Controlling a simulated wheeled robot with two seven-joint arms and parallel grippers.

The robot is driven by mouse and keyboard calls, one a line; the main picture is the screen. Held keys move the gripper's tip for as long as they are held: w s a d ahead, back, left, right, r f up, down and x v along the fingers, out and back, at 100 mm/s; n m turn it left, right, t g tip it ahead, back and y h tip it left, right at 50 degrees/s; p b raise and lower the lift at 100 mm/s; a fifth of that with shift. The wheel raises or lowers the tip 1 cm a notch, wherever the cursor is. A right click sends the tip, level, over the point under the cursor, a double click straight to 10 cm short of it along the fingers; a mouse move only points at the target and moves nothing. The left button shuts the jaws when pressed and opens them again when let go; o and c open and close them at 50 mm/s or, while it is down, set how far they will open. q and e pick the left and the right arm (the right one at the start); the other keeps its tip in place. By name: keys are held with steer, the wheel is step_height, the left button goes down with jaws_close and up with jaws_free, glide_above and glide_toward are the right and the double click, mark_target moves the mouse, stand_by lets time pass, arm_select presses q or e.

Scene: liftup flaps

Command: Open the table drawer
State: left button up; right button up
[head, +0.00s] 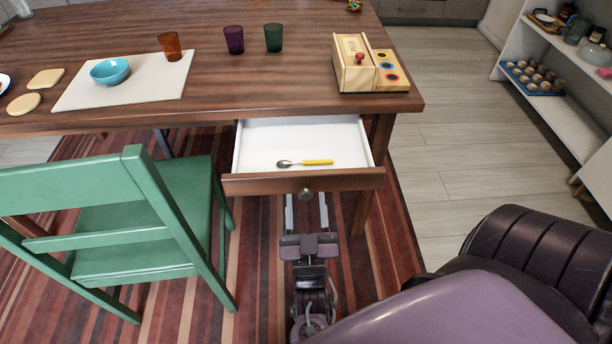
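The table drawer (301,183) is pulled out from under the right end of the wooden table (260,75). Its white inside shows, with a yellow-handled spoon (305,163) lying in it. A round metal knob (306,193) sits on the middle of the drawer front. My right gripper (306,215) is below and in front of the drawer front, pointing toward the table. Its two fingers are apart with a gap between them, and nothing shows in the gap. The fingertips are partly hidden by the drawer front. My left gripper does not show.
A green chair (145,215) stands close left of the drawer. On the table are a wooden box (365,65), several cups, a turquoise bowl (110,71) and a light mat (135,88). White shelves (560,80) stand at right. Floor between table and shelves is clear.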

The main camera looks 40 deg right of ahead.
steer(key=v, duration=0.8)
steer(key=shift+w, duration=0.1)
stand_by(0.5)
